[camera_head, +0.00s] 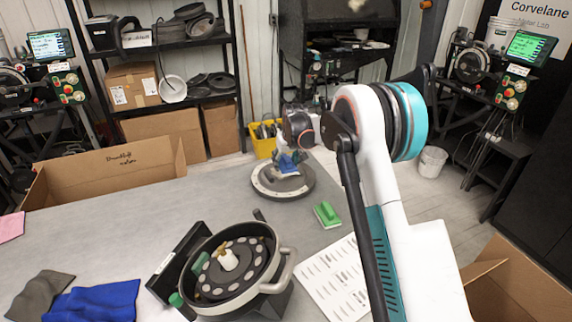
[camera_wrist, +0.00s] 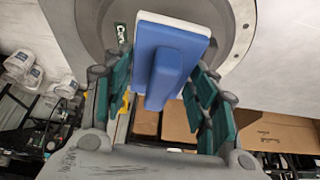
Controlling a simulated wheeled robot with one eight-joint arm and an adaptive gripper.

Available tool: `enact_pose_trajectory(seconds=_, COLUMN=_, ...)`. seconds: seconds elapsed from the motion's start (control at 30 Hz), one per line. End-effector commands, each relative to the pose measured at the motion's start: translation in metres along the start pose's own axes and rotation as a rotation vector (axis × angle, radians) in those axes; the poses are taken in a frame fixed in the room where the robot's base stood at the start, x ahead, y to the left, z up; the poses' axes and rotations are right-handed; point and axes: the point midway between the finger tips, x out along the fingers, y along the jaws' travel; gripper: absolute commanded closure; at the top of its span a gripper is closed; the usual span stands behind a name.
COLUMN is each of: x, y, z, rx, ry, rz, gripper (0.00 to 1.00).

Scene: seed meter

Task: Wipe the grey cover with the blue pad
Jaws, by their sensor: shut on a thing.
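The blue pad (camera_wrist: 178,45) is a rectangular block with a blue handle and a pale layer under it. My gripper (camera_wrist: 162,85) is shut on the pad's handle, with teal fingers on both sides. The grey cover (camera_head: 268,190) is a round disc with a pale rim, lying on the table toward the back. In the head view the blue pad (camera_head: 288,163) is at the cover's middle, partly hidden by my gripper. In the wrist view the grey cover (camera_wrist: 240,30) is behind the pad. I cannot tell whether the pad touches it.
A green brush-like block (camera_head: 327,214) lies right of the cover. A round seed meter (camera_head: 235,268) with a handle stands nearer, beside a printed sheet (camera_head: 336,279). Blue cloth (camera_head: 95,302) and grey cloth (camera_head: 38,294) lie front left. The table's left middle is clear.

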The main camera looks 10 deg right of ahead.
Motion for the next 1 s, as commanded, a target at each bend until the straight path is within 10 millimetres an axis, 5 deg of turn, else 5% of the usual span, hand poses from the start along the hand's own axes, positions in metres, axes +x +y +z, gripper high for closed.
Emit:
enact_pose_trajectory(seconds=0.3, x=-0.026, y=-0.002, z=-0.007, rx=0.0, ry=0.0, rz=0.0, gripper=0.66)
enact_pose_trajectory(seconds=1.0, x=-0.033, y=-0.001, z=-0.004, rx=-0.004, ry=0.0, rz=-0.002, gripper=0.66)
